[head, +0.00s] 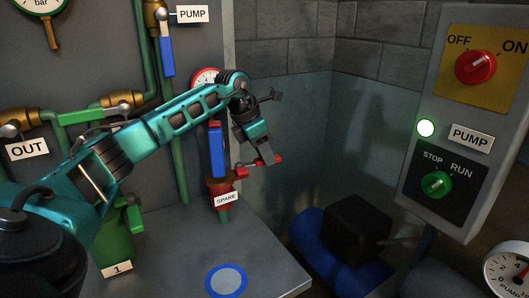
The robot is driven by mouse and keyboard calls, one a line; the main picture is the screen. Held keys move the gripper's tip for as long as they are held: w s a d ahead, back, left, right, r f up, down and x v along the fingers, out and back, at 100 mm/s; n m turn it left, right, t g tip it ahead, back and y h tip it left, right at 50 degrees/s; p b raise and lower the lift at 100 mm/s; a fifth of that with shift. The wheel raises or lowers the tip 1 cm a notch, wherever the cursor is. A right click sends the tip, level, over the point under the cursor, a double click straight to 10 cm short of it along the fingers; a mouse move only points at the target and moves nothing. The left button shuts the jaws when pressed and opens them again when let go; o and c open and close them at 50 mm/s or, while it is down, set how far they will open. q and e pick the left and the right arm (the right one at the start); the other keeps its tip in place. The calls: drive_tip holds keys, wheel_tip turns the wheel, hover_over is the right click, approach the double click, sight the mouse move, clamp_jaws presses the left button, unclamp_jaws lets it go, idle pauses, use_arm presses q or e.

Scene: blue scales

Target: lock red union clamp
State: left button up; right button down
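The red union clamp (219,187) sits on the short spare pipe at the middle of the head view, behind a white SPARE label and below a blue lever handle (217,150). Its locking part cannot be made out clearly. My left gripper (260,167) is just right of the clamp, pointing down. Its red-tipped fingers look spread, with nothing seen between them. The left fingertip is close to the clamp; whether it touches I cannot tell. My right gripper is not in view.
A grey bench (255,250) with a blue-ringed disc (226,281) lies below. A green container (115,240) labelled 1 stands at left. A control box (465,120) with red and green knobs is at right. A blue pump (320,245) sits low behind the bench.

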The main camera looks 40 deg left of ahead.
use_arm(q)
clamp_jaws()
drive_tip(key=shift+d+r, duration=0.1)
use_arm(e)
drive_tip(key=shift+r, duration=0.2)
use_arm(q)
drive_tip(key=shift+s+d+r+m+g+h+p, duration=0.1)
drive_tip(key=shift+s+d+m+g+h+p, duration=0.25)
drive_tip(key=shift+m+p, duration=0.65)
drive_tip(key=shift+s+d+m+g+h+p, duration=0.3)
drive_tip(key=shift+s+d+m+g+p, duration=0.25)
drive_tip(key=shift+m, duration=0.8)
drive_tip(key=shift+s+d+m+g+h+p, duration=0.3)
drive_tip(key=shift+s+m, duration=0.4)
drive_tip(key=shift+m, duration=0.7)
drive_tip(key=shift+s+d+m+g+h+p, duration=0.25)
drive_tip(key=shift+s+d+m+g+p, duration=0.25)
drive_tip(key=shift+m, duration=0.85)
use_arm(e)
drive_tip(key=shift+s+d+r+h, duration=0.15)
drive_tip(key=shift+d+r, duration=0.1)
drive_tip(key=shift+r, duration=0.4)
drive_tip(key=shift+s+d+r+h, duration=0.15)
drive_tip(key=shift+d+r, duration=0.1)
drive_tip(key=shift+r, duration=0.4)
use_arm(q)
drive_tip(key=shift+s, duration=0.15)
